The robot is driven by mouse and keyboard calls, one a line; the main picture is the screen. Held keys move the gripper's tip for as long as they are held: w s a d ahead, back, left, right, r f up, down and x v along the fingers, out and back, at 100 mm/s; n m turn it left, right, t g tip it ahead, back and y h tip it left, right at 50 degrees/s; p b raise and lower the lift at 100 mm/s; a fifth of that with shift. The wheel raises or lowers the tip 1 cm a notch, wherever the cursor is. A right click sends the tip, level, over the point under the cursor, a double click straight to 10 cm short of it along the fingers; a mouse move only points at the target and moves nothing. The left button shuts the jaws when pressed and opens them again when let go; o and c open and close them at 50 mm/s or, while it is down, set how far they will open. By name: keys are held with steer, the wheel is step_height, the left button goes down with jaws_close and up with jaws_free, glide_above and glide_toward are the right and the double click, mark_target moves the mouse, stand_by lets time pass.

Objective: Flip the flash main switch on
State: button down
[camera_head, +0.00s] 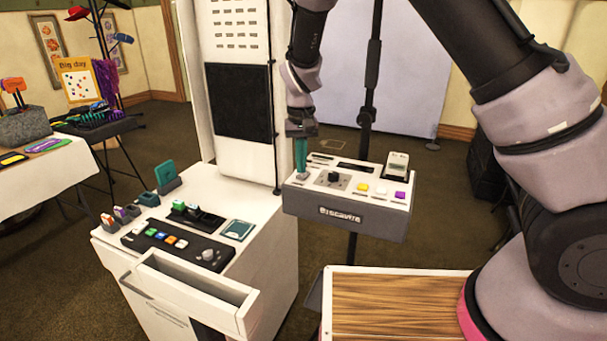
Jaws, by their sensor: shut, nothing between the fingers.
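A white and grey control box (345,220) stands on a dark stand right of the white booth cabinet. Its top carries a black knob (334,179), a yellow button (362,187), a white button (380,191), a purple button (400,195) and a raised white-grey switch-like part (397,163) at the back right. The labels are too small to read, so I cannot tell which part is the flash main switch. My gripper (302,172) points down with its teal fingers shut and empty. The tips are at the box's left end, over a small grey part; contact is unclear.
The white cabinet (265,265) at left has a black button panel (178,243), colored pieces and an open tray (190,282) in front. A wooden-topped surface (390,305) lies at front right. A prop table (60,180) stands far left.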

mark_target(301, 176)
steer(key=shift+f, duration=0.6)
steer(key=shift+r, duration=3.55)
